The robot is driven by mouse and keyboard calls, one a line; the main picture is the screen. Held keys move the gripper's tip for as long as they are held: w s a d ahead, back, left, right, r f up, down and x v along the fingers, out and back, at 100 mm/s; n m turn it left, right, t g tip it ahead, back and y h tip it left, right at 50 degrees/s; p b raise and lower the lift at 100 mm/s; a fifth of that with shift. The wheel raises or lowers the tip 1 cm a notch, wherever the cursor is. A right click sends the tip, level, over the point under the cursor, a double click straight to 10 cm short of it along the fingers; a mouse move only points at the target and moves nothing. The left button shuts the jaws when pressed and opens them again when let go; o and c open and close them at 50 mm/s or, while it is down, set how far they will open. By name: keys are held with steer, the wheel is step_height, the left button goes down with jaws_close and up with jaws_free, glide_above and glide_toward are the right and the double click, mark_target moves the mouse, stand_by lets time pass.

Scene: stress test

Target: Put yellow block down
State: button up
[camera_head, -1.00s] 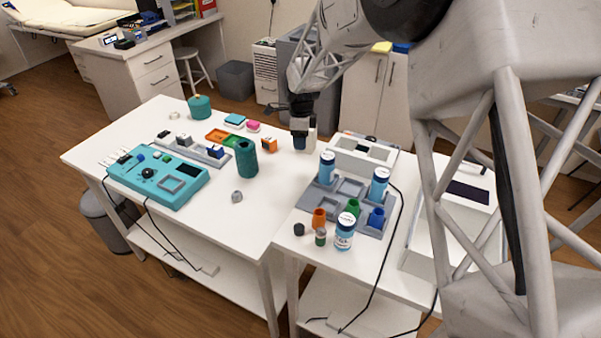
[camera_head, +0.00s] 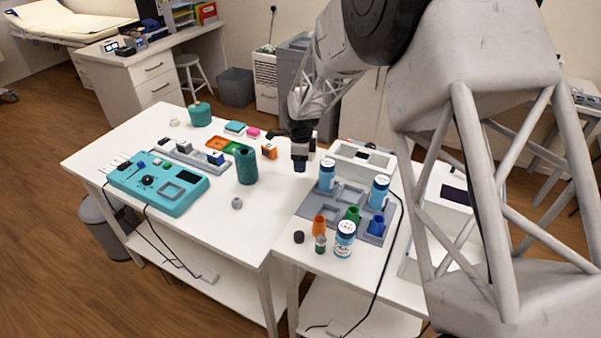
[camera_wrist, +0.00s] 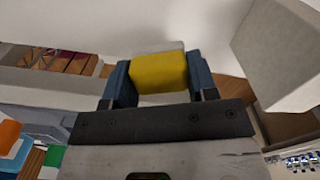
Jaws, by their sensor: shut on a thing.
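The yellow block (camera_wrist: 160,72) sits between the two blue-grey fingers of my gripper (camera_wrist: 160,80) in the wrist view. The fingers press on its left and right sides. A pale grey face shows along the block's top edge in that view. In the head view my gripper (camera_head: 299,165) is above the white table, right of the orange block (camera_head: 269,151) and left of the white box. The yellow block cannot be made out there, and I cannot tell how far it is from the tabletop.
A teal cylinder (camera_head: 246,165) stands left of my gripper. White tabletop (camera_head: 275,195) is clear in front of my gripper.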

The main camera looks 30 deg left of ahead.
mark_target(300, 179)
steer(key=shift+f, duration=0.5)
steer(key=shift+f, duration=0.1)
steer(key=shift+f, duration=1.75)
steer(key=shift+f, duration=0.15)
steer(key=o, duration=0.9)
step_height(300, 179, up, 12)
steer(key=shift+r, duration=0.15)
